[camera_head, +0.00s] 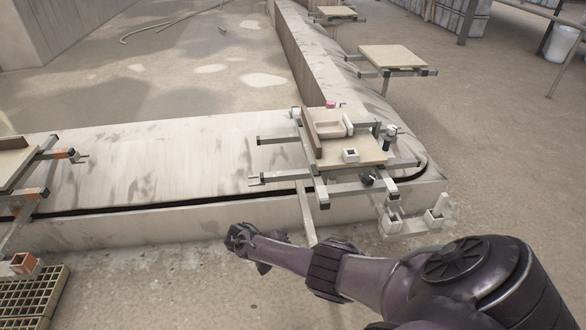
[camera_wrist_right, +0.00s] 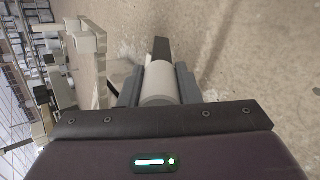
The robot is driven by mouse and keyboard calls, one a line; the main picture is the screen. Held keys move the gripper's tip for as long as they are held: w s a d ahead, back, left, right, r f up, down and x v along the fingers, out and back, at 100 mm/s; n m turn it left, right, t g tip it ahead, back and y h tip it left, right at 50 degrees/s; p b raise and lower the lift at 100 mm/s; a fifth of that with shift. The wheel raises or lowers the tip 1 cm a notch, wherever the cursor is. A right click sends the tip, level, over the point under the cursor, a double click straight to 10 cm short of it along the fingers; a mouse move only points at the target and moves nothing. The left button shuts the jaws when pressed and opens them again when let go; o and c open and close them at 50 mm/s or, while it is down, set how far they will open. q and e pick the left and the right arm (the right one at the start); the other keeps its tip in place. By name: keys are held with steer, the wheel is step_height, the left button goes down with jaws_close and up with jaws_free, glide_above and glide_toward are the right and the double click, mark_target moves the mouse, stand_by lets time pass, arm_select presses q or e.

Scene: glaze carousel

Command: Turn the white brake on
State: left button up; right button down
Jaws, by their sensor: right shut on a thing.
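My right arm reaches in from the right in the head view, and its gripper (camera_head: 243,238) is low in front of the grey curb. In the wrist view the right gripper (camera_wrist_right: 160,88) is shut on a pale white cylinder (camera_wrist_right: 160,82), gripped from both sides. A dark bar (camera_wrist_right: 161,49) shows just beyond the cylinder. In the head view I cannot make out the held cylinder. White socket-like fittings (camera_head: 437,216) stand at the curb's right corner; I cannot tell whether they belong to the white brake. My left gripper is not in view.
A carrier with a wooden board (camera_head: 352,156) sits on the track right of the gripper. A pale post (camera_head: 306,211) slants down beside the arm. Another carrier with orange fittings (camera_head: 30,193) and a yellow grating (camera_head: 33,297) are at left. The floor before the curb is open.

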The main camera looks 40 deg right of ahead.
steer(key=c, duration=1.1)
jaws_free()
steer(key=shift+f, duration=0.1)
steer(key=shift+o, duration=0.2)
steer(key=shift+a, duration=0.1)
steer(key=shift+w+a+r, duration=0.2)
steer(key=shift+r, duration=0.1)
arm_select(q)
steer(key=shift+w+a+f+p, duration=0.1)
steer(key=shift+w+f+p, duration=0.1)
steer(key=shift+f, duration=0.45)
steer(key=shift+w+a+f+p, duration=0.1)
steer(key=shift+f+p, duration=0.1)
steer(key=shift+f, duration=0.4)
arm_select(e)
steer(key=v, duration=0.7)
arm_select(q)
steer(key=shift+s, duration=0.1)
